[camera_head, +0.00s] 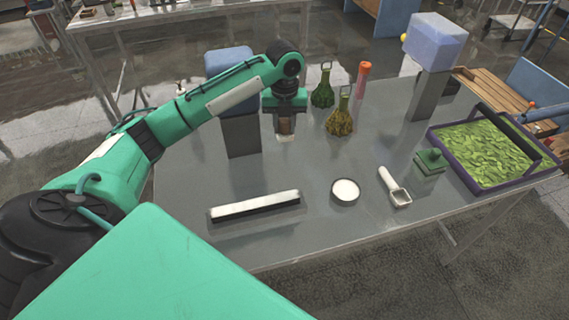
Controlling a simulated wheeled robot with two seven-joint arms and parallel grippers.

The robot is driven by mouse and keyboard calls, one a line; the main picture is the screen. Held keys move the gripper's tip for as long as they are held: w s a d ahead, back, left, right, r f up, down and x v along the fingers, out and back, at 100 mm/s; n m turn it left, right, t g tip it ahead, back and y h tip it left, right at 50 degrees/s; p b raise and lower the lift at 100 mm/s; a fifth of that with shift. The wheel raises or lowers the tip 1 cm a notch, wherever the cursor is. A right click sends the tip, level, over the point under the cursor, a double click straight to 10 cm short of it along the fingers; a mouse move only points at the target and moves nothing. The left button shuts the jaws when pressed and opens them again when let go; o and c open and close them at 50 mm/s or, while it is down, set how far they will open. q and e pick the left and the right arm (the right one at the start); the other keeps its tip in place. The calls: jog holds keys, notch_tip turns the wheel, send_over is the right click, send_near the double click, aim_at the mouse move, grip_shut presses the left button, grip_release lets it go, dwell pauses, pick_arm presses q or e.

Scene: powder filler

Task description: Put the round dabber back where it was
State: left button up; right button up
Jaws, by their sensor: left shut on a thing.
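My left gripper (285,116) points down over the back left part of the grey table, beside a grey post with a blue block on top. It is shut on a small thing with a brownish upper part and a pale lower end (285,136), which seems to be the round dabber. The jaws hide most of it, and I cannot tell whether its lower end touches the table. A round dish (345,203) with white content stands at the front middle. My right gripper is not in view.
Blue-topped posts stand at the left (240,138) and right (425,97). Green (323,92) and olive (340,122) brushes and an orange-capped tube (362,80) stand behind. A white bar (254,205), scoop (397,190), green block (431,161) and purple-rimmed leaf tray (462,178) lie nearer.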

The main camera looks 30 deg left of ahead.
pick_arm(q)
notch_tip(320, 180, down, 11)
jog(key=shift+p, duration=1.25)
notch_tip(320, 180, down, 4)
jog(key=shift+f+p, duration=0.2)
jog(key=shift+p, duration=0.45)
jog(key=shift+f, duration=0.1)
jog(key=shift+f, duration=0.15)
jog(key=o, duration=0.9)
